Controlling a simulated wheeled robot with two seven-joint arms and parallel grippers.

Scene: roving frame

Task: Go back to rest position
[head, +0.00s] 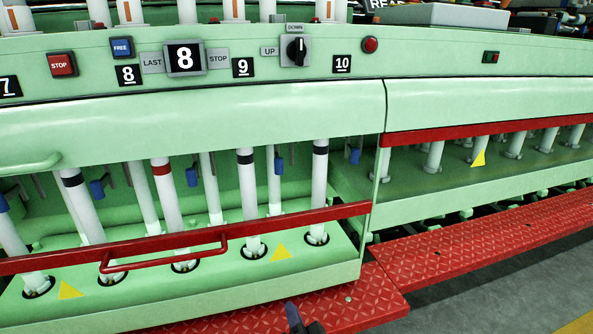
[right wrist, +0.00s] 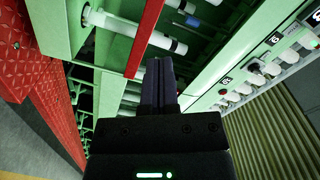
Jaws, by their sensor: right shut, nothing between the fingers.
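My right gripper (head: 293,308) shows only as a dark tip at the bottom edge of the head view, in front of the red tread step. In the right wrist view its two dark fingers (right wrist: 159,66) are together with nothing between them. They point toward the green machine, near its red rail, and look apart from it. The rest of the right arm is out of the head view. My left gripper is not in view.
A long green machine (head: 200,110) with a control panel fills the view. A red rail with a handle (head: 165,255) crosses its front, before white tubes (head: 249,195). A red tread step (head: 490,235) runs along its base. Grey floor (head: 500,290) is clear at lower right.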

